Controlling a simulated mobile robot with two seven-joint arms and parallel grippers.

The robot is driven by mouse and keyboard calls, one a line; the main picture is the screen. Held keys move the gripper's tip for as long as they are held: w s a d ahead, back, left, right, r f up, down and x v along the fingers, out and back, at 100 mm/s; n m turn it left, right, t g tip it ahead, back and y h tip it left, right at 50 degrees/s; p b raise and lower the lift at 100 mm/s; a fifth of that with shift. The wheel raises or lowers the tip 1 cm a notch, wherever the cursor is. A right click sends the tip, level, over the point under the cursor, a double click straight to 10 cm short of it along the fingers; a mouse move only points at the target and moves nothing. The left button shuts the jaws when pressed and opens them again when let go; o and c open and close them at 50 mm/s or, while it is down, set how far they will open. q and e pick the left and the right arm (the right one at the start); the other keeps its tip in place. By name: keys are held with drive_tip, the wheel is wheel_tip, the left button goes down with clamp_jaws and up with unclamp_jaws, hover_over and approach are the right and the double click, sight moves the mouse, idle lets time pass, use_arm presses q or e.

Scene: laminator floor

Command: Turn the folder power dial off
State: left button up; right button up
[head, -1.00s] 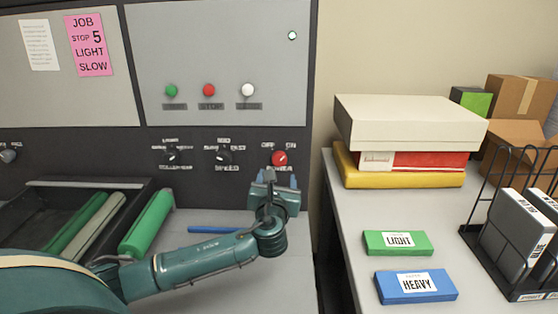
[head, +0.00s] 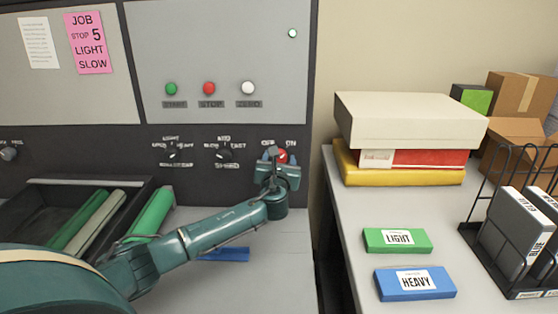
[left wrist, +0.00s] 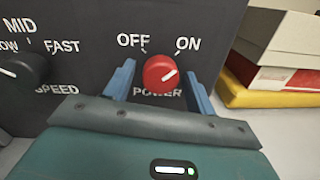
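The red power dial (head: 282,155) is on the dark panel at the lower right of the machine. In the left wrist view the dial (left wrist: 158,72) has OFF at its upper left and ON at its upper right. Its white mark points up and right, toward ON. My left gripper (head: 279,158) is at the dial. In the left wrist view its two blue fingers (left wrist: 160,80) stand apart on either side of the dial, with gaps showing. The gripper is open; whether the fingertips reach past the dial's face is unclear. My right gripper is not in view.
The black speed knob (left wrist: 22,70) is left of the power dial. Green, red and white buttons (head: 209,88) are above. A blue flat piece (head: 226,255) lies below my left arm. Stacked boxes (head: 410,122) stand on the side table at right.

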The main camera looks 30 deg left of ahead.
use_arm(q)
drive_tip(key=c, duration=0.8)
drive_tip(key=shift+c, duration=0.2)
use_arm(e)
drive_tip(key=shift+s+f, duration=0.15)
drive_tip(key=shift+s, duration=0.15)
